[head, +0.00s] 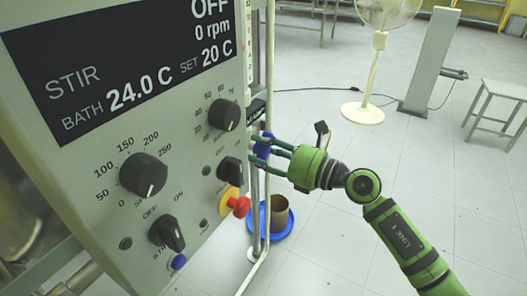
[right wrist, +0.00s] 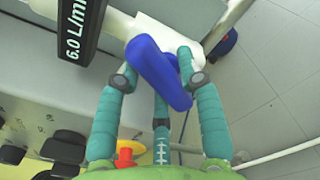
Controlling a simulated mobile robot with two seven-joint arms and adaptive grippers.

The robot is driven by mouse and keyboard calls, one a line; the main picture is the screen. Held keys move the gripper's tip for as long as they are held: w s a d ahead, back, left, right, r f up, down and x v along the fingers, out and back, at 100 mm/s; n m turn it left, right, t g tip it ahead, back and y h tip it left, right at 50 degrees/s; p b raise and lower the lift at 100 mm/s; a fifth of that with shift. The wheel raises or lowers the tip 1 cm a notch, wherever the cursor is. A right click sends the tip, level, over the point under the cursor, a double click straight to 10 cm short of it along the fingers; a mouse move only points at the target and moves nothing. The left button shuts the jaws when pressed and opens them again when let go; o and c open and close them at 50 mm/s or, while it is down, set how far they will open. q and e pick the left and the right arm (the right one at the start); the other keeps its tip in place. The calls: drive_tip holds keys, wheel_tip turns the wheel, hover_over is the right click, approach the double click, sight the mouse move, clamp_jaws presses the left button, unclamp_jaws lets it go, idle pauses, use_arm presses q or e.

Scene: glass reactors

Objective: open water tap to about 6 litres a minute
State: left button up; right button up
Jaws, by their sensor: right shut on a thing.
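The blue water tap handle (right wrist: 150,62) sits at a white pipe fitting (right wrist: 155,32) beside the control panel. In the head view the handle (head: 264,147) is partly hidden by my fingers. My right gripper (head: 266,153) reaches it from the right and is shut on it; in the right wrist view its teal fingers (right wrist: 162,84) close around the handle from both sides, with a third finger below. A black flow display (right wrist: 80,30) next to the tap reads 6.0 L/min. My left gripper is not in view.
The control panel (head: 95,170) with several black knobs and a red stop button (head: 238,205) stands close at left. Below the tap, a brown cylinder (head: 280,213) stands by a blue tray (head: 262,234). A fan (head: 362,112) and stool (head: 499,92) stand farther back.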

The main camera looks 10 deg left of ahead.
drive_tip(key=shift+s+r, duration=0.1)
drive_tip(key=shift+r, duration=0.05)
drive_tip(key=o, duration=1.1)
drive_tip(key=shift+a, duration=0.1)
drive_tip(key=shift+c, duration=0.2)
drive_tip(key=shift+d, duration=0.45)
drive_tip(key=v, duration=1.1)
drive_tip(key=shift+s, duration=0.15)
